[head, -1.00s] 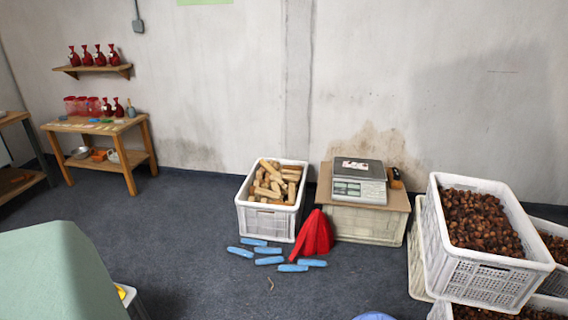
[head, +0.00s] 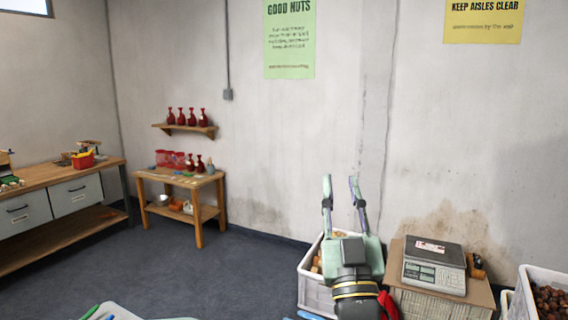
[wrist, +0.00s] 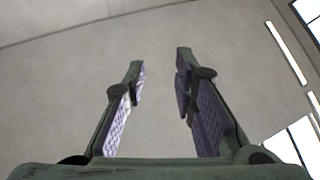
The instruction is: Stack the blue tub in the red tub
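A small red container (head: 84,160) stands on the long wooden bench at the left in the head view. It looks like the red tub, but it is too small to be sure. I cannot make out a blue tub in either current view. My gripper (head: 341,184) is raised with its fingers pointing up, in front of the wall and the white crate. In the wrist view my gripper (wrist: 160,66) is open and empty, with only bare ceiling or wall between its fingers.
The long bench (head: 60,176) has drawers and small items on top. A small wooden table (head: 178,178) holds red bags, below a wall shelf (head: 186,128). A white crate (head: 314,290), a scale (head: 434,266) and a chestnut crate (head: 530,275) stand right. Floor (head: 235,275) between is clear.

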